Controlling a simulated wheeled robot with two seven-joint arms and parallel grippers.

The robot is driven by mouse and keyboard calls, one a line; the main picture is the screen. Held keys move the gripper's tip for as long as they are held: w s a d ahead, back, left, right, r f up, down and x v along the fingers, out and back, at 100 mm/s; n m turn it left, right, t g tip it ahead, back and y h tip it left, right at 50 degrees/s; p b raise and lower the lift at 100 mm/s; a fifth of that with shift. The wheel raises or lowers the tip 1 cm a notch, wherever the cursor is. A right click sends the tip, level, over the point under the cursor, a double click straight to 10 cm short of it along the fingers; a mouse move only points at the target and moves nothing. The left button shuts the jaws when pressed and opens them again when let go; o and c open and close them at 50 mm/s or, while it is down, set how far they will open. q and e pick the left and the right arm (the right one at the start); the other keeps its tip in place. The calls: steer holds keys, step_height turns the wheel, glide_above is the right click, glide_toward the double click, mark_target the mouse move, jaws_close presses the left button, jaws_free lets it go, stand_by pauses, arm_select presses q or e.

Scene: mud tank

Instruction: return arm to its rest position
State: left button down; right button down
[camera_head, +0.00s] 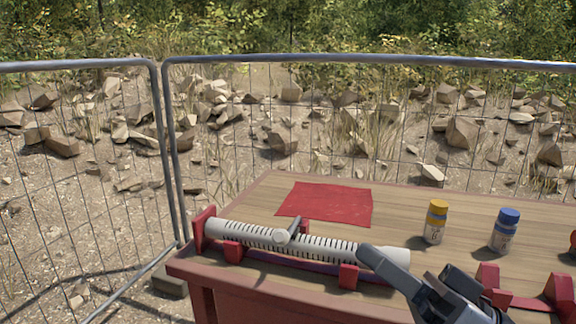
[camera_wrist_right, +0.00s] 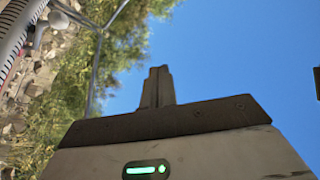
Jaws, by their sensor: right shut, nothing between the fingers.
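My right gripper (camera_head: 366,252) comes in from the lower right of the head view. Its fingers are together and empty, and overlap the right end of the white slotted tube (camera_head: 260,237) in the picture; I cannot tell whether they touch it. In the right wrist view the closed fingers (camera_wrist_right: 157,85) point up against blue sky, with nothing between them. The tube lies along the table's front edge in red supports, and part of it shows at the upper left of the wrist view (camera_wrist_right: 14,38). My left gripper is not in view.
The wooden table (camera_head: 400,205) has a red cloth (camera_head: 328,203), a yellow-capped bottle (camera_head: 435,222) and a blue-capped bottle (camera_head: 504,231). Red blocks (camera_head: 487,276) stand at the right front. A wire fence (camera_head: 172,130) stands behind, with rocks beyond.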

step_height(320, 180, down, 14)
steer(key=w+m+t+h+p, duration=0.2)
steer(key=h+p, duration=0.2)
steer(key=h, duration=0.4)
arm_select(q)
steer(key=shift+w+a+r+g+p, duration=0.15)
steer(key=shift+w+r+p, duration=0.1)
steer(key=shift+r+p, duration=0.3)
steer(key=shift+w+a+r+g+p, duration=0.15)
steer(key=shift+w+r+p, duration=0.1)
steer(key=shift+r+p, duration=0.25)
arm_select(e)
steer(key=s+d+f+g+h, duration=0.2)
steer(key=s+f+h, duration=0.1)
steer(key=f, duration=0.4)
steer(key=s+d+f+g+h, duration=0.1)
steer(key=s+f+h, duration=0.3)
steer(key=f, duration=0.4)
steer(key=shift+s+d+f+g, duration=0.3)
steer(key=shift+s+g, duration=0.2)
steer(key=shift+s, duration=0.3)
steer(key=shift+d+r+m, duration=0.1)
steer(key=shift+m, duration=0.2)
